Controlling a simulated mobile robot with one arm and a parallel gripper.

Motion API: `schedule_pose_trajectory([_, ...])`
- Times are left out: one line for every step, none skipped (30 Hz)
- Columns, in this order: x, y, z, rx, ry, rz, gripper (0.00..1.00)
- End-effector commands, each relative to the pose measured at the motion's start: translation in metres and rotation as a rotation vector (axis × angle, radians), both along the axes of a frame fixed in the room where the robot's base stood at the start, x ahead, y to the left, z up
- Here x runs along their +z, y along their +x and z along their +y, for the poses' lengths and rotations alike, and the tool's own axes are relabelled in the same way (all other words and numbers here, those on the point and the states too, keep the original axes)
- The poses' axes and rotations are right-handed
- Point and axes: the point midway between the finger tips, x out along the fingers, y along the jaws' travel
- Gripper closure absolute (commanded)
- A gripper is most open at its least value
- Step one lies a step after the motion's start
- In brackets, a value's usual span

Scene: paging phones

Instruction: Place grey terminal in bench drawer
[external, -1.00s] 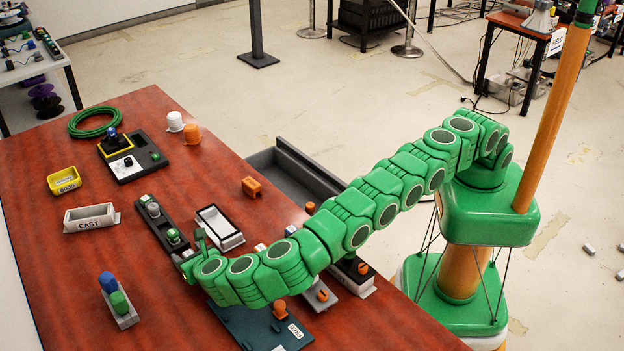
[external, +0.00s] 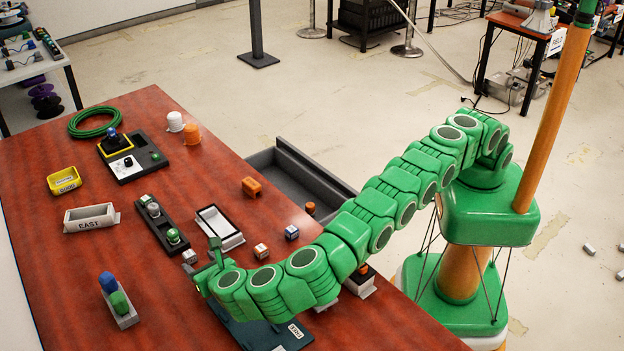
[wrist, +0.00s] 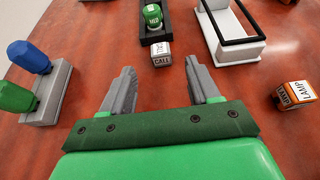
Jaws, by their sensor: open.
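A small pale grey block labelled CALL (wrist: 161,55), the likeliest grey terminal, lies on the red-brown bench at the end of the dark strip; it also shows in the external view (external: 189,256). My gripper (wrist: 160,82) is open and empty. In the wrist view its fingers point toward the block, which lies beyond the fingertips, apart from them. In the external view my gripper (external: 212,265) is low over the bench, just right of the block. The dark grey bench drawer (external: 318,177) is pulled open at the bench's far right side; its inside is partly visible.
The dark strip (external: 165,225) carries two knobs. An orange-and-white LAMP block (wrist: 297,95) lies to the right, and a blue-and-white block (external: 291,232) farther right. A white tray (external: 220,228), a blue-and-green knob holder (external: 120,305) and a dark plate (external: 255,330) are nearby.

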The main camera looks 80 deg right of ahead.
Motion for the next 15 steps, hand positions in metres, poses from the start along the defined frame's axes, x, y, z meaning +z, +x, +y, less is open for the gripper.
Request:
schedule_pose_trajectory([0.004, -0.006, 0.007, 0.002, 0.002, -0.001, 0.39])
schedule_pose_trajectory([0.005, -0.009, 0.010, 0.002, 0.002, -0.001, 0.39])
schedule_pose_trajectory([0.008, -0.012, 0.014, 0.003, 0.002, -0.001, 0.39])
schedule_pose_trajectory([0.009, -0.015, 0.017, 0.003, 0.002, -0.001, 0.39])
schedule_pose_trajectory([0.010, -0.017, 0.019, 0.003, 0.002, -0.001, 0.39])
schedule_pose_trajectory([0.012, -0.020, 0.021, 0.001, 0.002, 0.000, 0.39])
schedule_pose_trajectory([0.012, -0.021, 0.022, 0.001, 0.002, 0.000, 0.39])
schedule_pose_trajectory([0.013, -0.022, 0.022, 0.001, 0.002, 0.000, 0.39])
schedule_pose_trajectory([0.013, -0.023, 0.023, 0.000, 0.001, 0.000, 0.39])
schedule_pose_trajectory([0.014, -0.023, 0.023, 0.000, 0.001, 0.001, 0.39])
schedule_pose_trajectory([0.014, -0.023, 0.023, 0.000, 0.001, 0.001, 0.39])
schedule_pose_trajectory([0.014, -0.023, 0.023, -0.001, 0.000, 0.001, 0.39])
schedule_pose_trajectory([0.014, -0.023, 0.023, -0.001, 0.000, 0.001, 0.39])
schedule_pose_trajectory([0.013, -0.023, 0.023, 0.000, 0.001, 0.001, 0.39])
schedule_pose_trajectory([0.014, -0.023, 0.023, 0.000, 0.001, 0.001, 0.39])
